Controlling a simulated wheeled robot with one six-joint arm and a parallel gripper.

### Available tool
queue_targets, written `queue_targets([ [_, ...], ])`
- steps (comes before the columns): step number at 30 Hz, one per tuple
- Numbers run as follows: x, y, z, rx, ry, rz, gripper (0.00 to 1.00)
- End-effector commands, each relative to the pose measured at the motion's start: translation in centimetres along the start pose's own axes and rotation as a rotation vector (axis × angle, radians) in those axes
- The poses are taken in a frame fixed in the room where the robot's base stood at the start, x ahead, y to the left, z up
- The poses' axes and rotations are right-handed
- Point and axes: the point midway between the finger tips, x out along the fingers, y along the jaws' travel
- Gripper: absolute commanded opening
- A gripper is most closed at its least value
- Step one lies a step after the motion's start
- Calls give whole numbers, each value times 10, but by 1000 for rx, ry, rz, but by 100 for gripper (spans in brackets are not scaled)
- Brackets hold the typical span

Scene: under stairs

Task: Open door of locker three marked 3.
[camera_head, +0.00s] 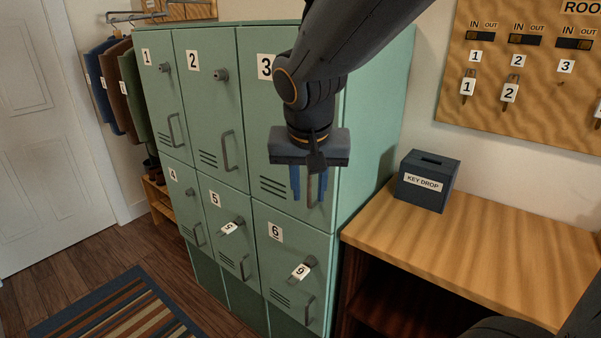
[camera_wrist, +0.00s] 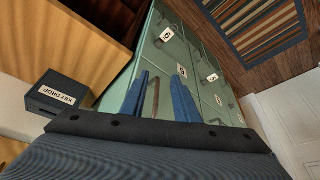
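Locker three (camera_head: 262,110) is the green top-right door of the locker block, marked with a black 3 on a white label (camera_head: 265,67). It looks shut. My arm hides its upper right part, including any lock. My gripper (camera_head: 309,198) is in front of its lower right part, pointing down, with two blue fingers apart. A handle bar shows between the fingers in the wrist view (camera_wrist: 155,98), nearer the left finger. I cannot tell whether a finger touches it. My gripper (camera_wrist: 160,80) is not closed on anything.
Lockers 5 (camera_head: 218,215) and 6 (camera_head: 285,262) have tagged keys in their locks. A wooden counter (camera_head: 470,255) with a key drop box (camera_head: 428,181) stands at right. A key board (camera_head: 530,60) hangs above. A striped rug (camera_head: 120,310) lies at lower left.

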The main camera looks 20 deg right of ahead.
Motion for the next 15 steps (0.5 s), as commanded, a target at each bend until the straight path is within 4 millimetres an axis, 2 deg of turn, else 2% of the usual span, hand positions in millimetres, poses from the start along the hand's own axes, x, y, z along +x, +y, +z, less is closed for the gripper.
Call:
queue_targets([
  [15,30,0,-73,1,-2,1,28],
])
